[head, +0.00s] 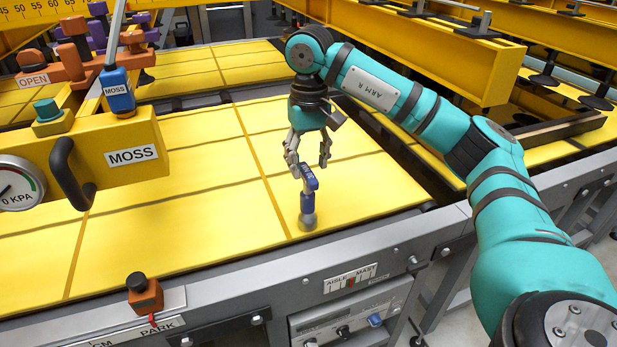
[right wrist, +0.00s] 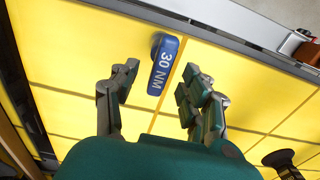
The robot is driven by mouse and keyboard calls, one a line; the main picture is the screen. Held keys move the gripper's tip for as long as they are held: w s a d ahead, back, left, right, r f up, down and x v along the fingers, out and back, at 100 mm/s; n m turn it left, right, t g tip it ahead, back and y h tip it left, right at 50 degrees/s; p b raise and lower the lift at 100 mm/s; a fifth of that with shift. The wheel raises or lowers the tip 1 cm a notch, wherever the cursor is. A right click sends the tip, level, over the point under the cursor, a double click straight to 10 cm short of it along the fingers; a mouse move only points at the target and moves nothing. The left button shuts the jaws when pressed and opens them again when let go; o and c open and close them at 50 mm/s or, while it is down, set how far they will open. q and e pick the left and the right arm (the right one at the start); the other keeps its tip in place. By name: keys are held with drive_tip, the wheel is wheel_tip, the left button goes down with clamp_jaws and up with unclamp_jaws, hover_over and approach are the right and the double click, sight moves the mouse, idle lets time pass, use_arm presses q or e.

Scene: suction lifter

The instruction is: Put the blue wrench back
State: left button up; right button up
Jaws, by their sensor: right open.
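The blue wrench (head: 307,203) stands upright on the yellow sheet (head: 215,215), near its front edge. It has a blue handle and a grey round foot. In the right wrist view the wrench (right wrist: 165,65) shows from above, with "30 NM" on its blue handle. My right gripper (head: 309,167) is open just above and behind the wrench in the head view. In the right wrist view the open fingers (right wrist: 157,88) lie to either side of the handle's near end, and I see no clear contact. My left gripper is not in view.
A yellow lifter beam (head: 110,150) marked MOSS, with a black handle and a gauge, overhangs the sheet at left. An orange block (head: 145,294) sits on the grey front rail. A control panel (head: 350,310) is below. Yellow beams (head: 430,45) stand behind my right arm.

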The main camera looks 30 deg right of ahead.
wheel_tip(320, 180, up, 7)
drive_tip(key=p, duration=0.1)
drive_tip(key=shift+r, duration=0.15)
